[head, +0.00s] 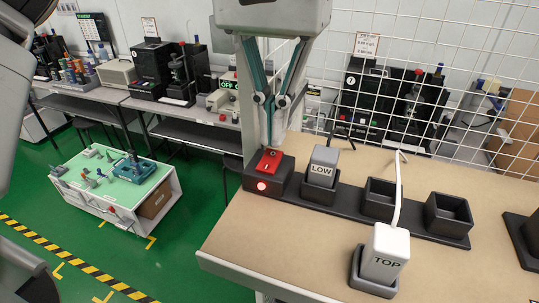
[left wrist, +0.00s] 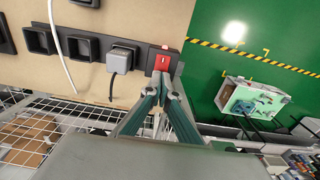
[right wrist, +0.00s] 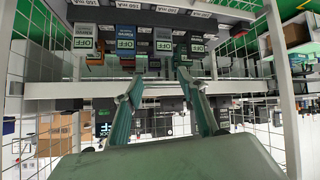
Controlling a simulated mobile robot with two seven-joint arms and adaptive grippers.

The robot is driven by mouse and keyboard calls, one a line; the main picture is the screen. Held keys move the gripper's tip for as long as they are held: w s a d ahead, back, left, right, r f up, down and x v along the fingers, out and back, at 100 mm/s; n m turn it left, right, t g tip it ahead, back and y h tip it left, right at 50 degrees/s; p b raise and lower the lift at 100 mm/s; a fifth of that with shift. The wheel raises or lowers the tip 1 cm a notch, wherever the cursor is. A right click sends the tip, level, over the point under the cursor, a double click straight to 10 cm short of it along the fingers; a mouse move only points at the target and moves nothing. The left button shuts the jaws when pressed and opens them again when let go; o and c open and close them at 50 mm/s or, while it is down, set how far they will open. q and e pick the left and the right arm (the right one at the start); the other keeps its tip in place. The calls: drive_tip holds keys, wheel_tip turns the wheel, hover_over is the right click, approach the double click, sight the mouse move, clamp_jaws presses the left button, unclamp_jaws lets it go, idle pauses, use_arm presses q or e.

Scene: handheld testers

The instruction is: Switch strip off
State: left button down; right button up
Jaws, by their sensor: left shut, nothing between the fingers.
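The switch also shows in the left wrist view (left wrist: 163,61), just beyond the fingertips (left wrist: 163,76). My right gripper (right wrist: 159,78) is open and empty in the right wrist view, away from the strip.
A grey LOW plug (head: 321,167) sits in the socket beside the switch. Two sockets (head: 447,214) farther right are empty. A white TOP plug (head: 385,253) with a cord stands in a separate holder. A wire mesh (head: 440,60) rises behind the bench.

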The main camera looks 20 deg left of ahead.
sight(273, 154)
use_arm(q)
drive_tip(key=shift+f+b, duration=0.3)
drive_tip(key=shift+f, duration=0.8)
idle(1.1)
drive_tip(key=shift+r+p, duration=0.75)
drive_tip(key=shift+r, duration=2.8)
